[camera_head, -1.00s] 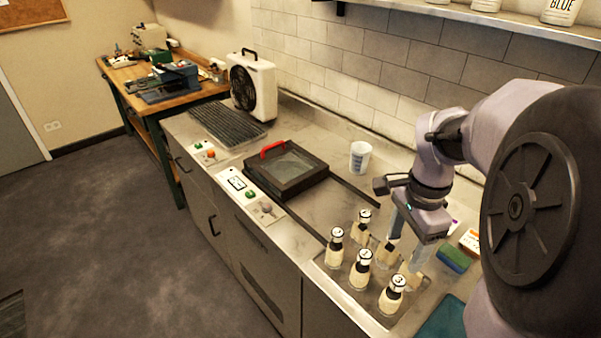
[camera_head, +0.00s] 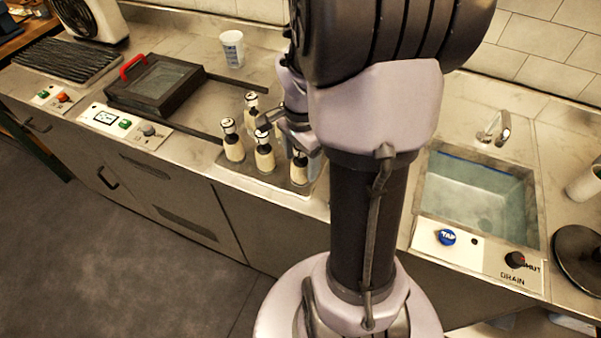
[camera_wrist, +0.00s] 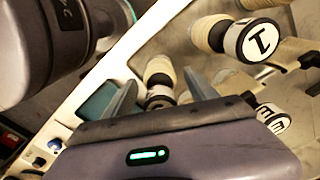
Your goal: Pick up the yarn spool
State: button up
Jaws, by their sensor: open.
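In the head view one stands at the left (camera_head: 232,143) and another at the front (camera_head: 264,155). My gripper (camera_wrist: 160,77) is open and empty, its two fingers pointing down towards the tray. In the wrist view a cream spool (camera_wrist: 158,70) with a dark-rimmed cap shows between the fingers; I cannot tell whether they touch it. My arm hides the tray's right part in the head view.
A dark framed box with a red handle (camera_head: 160,85) and a white cup (camera_head: 232,48) stand left and behind the tray. A sink (camera_head: 480,195) with a tap is to the right. A blue knob (camera_head: 446,237) sits on the counter's front panel.

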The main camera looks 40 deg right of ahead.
jog(key=shift+r, duration=0.1)
grip_shut()
